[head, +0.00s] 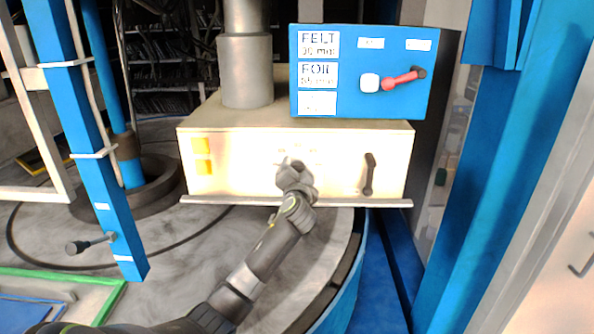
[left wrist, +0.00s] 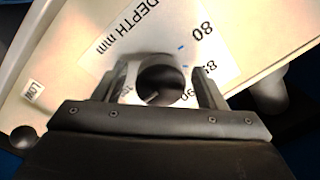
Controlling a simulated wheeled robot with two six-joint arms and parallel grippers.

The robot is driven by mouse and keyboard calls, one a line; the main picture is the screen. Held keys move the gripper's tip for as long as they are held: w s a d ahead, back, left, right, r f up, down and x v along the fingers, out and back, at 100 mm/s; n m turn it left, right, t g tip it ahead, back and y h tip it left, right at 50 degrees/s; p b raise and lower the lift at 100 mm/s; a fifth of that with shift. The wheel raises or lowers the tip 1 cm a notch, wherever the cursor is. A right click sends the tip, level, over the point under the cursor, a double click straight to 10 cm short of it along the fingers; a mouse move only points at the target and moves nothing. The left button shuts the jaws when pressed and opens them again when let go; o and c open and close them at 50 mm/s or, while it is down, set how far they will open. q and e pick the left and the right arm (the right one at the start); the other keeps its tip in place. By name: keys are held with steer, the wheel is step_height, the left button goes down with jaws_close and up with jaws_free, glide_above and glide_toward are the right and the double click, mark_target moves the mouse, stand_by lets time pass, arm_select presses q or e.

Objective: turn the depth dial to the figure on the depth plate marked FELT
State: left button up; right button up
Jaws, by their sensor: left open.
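The depth dial (left wrist: 160,82) is a dark round knob on a white scale (left wrist: 125,50) lettered DEPTH mm, with 80, 85 and 90 readable in the left wrist view. A pale mark on the knob points toward the lower left of that view. My left gripper (head: 284,163) is open at the cream box's front, and hides the dial in the head view. In the left wrist view its fingers (left wrist: 168,85) stand on either side of the dial; contact is unclear. The FELT plate (head: 319,44) is on the blue panel; its figure looks like 90 mm but is blurred.
The blue panel (head: 345,100) also bears a white knob (head: 370,82) and a red lever (head: 402,79). A dark handle (head: 369,174) is on the cream box (head: 340,150), right of my gripper. A blue post stands left.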

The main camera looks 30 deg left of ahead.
steer(key=shift+d, duration=0.3)
arm_select(q)
steer(key=c, duration=1)
steer(key=shift+f+n+b, duration=0.25)
steer(key=shift+n+b, duration=0.35)
steer(key=shift+b, duration=0.5)
steer(key=n+b, duration=0.7)
steer(key=b, duration=0.1)
steer(key=shift+n, duration=0.4)
steer(key=n+b, duration=0.4)
steer(key=shift+w+h, duration=0.1)
steer(key=shift+h, duration=0.2)
steer(key=shift+r+n+b, duration=0.1)
steer(key=shift+n+b, duration=1.65)
steer(key=shift+n, duration=0.45)
arm_select(e)
step_height(320, 180, down, 18)
steer(key=shift+r, duration=0.2)
arm_select(q)
steer(key=o, duration=1)
steer(key=shift+r, duration=0.1)
